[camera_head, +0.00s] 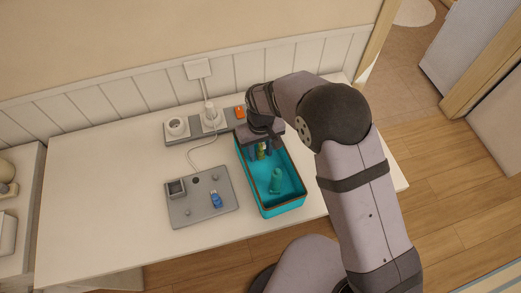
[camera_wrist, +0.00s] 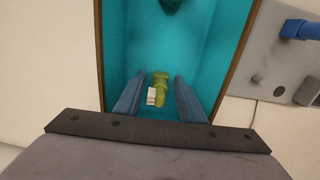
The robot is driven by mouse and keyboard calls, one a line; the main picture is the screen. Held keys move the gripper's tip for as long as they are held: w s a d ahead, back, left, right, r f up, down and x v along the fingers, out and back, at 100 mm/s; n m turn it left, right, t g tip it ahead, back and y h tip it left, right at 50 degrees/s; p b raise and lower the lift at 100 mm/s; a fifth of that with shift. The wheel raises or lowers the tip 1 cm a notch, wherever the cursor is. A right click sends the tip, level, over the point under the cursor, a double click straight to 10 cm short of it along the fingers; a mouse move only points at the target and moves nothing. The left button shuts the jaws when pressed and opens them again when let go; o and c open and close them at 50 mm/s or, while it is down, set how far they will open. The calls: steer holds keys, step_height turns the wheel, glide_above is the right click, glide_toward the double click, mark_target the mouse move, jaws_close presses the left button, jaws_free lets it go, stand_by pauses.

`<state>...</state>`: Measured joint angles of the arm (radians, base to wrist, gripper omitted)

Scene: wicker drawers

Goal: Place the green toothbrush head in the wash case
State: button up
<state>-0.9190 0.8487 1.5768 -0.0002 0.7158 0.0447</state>
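The green toothbrush head (camera_wrist: 161,82) with white bristles shows in the wrist view between my two fingers, with a gap on either side. Behind it is the teal inside of the wash case (camera_wrist: 115,45); whether the head touches the case floor I cannot tell. In the head view the wash case (camera_head: 270,208) is a teal box with a brown rim, and the green head (camera_head: 261,152) shows small beneath my wrist. My gripper (camera_wrist: 160,85) is open, its fingers apart at the far end of the case; it also shows in the head view (camera_head: 261,150).
A teal bottle-like thing (camera_head: 276,182) is inside the case. Left of it, a grey tray (camera_head: 190,212) holds a blue brush head (camera_head: 216,200) and a square cup. Behind are a grey strip with white round items (camera_head: 176,127) and an orange piece (camera_head: 239,112).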

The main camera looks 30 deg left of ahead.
mark_target(260, 145)
step_height(260, 145, up, 12)
steer(key=shift+r+b, duration=0.2)
steer(key=shift+b, duration=0.95)
steer(key=w+d+m, duration=0.2)
steer(key=d, duration=0.8)
steer(key=w+d+m, duration=0.2)
steer(key=d+m, duration=0.1)
steer(key=d, duration=0.7)
steer(key=s+d+f+m, duration=0.1)
steer(key=s+d+m, duration=0.1)
steer(key=s+d, duration=0.3)
steer(key=s+d+f+m, duration=0.1)
steer(key=s+d+m, duration=0.2)
steer(key=d, duration=0.9)
steer(key=s, duration=0.2)
steer(key=shift+s+d, duration=0.3)
steer(key=shift+r, duration=0.1)
